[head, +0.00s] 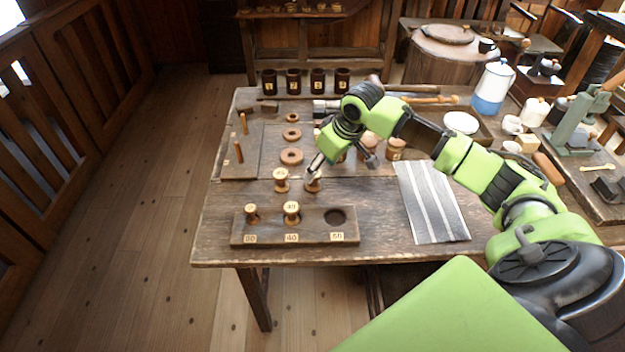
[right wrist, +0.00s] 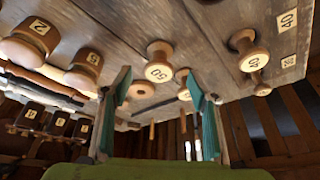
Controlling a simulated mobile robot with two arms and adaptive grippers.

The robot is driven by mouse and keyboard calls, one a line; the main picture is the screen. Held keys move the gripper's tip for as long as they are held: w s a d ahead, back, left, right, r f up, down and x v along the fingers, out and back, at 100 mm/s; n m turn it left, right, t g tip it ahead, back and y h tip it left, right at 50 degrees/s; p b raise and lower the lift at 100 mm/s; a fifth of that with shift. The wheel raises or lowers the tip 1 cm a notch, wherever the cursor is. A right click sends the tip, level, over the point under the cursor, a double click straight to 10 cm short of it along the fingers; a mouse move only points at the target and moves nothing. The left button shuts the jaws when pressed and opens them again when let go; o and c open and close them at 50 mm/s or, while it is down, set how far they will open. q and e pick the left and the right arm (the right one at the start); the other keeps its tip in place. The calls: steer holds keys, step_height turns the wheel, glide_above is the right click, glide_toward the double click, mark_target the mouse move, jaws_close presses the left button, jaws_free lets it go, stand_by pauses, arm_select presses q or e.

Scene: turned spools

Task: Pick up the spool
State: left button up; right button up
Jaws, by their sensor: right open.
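The spool nearest my right gripper (head: 314,168) is a turned wooden one (head: 312,184) standing on the table, partly hidden by the gripper in the head view. In the right wrist view, a spool with a pale label reading 50 (right wrist: 159,66) shows between the open fingers (right wrist: 160,108), with nothing held. A second loose spool (head: 281,180) stands just to its left; a similar one shows in the wrist view (right wrist: 185,93). A wooden rack (head: 265,239) in front has spools in the left (head: 251,213) and middle (head: 291,211) places. Its right hole (head: 336,217) is empty. My left gripper is out of view.
Wooden rings (head: 291,156) lie behind the spools. A board with upright pegs (head: 239,150) is at the left. A striped grey sheet (head: 432,203) lies at the right. Dark numbered cups (head: 293,81) line the back. Larger spools (head: 396,148) stand near my arm.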

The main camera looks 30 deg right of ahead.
mark_target(318, 176)
steer(key=shift+x, duration=0.85)
steer(key=shift+w+f, duration=0.3)
steer(key=shift+w+a+f, duration=0.15)
steer(key=shift+f, duration=0.3)
steer(key=x, duration=0.3)
steer(key=shift+w+f, duration=0.2)
steer(key=shift+f, duration=0.15)
steer(key=shift+w+f, duration=0.1)
steer(key=shift+f, duration=0.15)
steer(key=shift+c, duration=0.5)
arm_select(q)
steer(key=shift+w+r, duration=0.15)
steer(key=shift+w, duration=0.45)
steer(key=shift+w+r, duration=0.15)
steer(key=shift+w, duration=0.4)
arm_select(e)
steer(key=c, duration=1.1)
